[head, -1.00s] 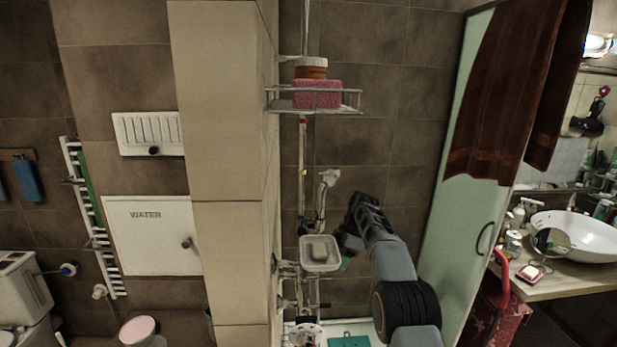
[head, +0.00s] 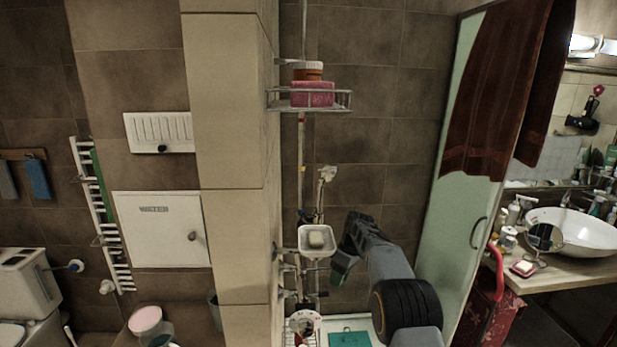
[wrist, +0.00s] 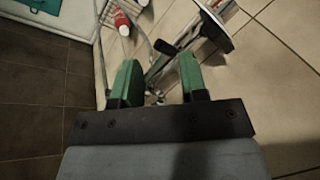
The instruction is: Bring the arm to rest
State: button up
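My gripper (head: 341,272) hangs in the shower corner in the head view, just right of and a little below the white soap dish (head: 304,250), with a bar of soap (head: 316,238) in it. In the wrist view, the two green fingers of my gripper (wrist: 158,78) stand apart with a clear gap between them. Nothing shows held in them. Metal fittings (wrist: 160,62) appear beyond the gap; I cannot tell how far off they are.
A wire shelf (head: 342,100) with a pink box (head: 312,94) is on the wall above. A green glass door (head: 452,230) stands close on the right. A tiled pillar (head: 228,110) is on the left. A teal item (head: 349,339) lies below.

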jog(key=s+d+r+m+t+h+b, duration=0.1)
jog(key=s+d+r+m+t, duration=0.1)
jog(key=s, duration=0.9)
jog(key=s+d+r+m+t+h+b, duration=0.1)
jog(key=s+d+m, duration=0.3)
jog(key=s, duration=0.7)
jog(key=s+d+r+m+t+h+b, duration=0.1)
jog(key=s+m, duration=0.4)
jog(key=s, duration=0.7)
jog(key=shift+d+r+t+b, duration=0.65)
jog(key=shift+d+r+t, duration=0.45)
jog(key=shift+t, duration=0.2)
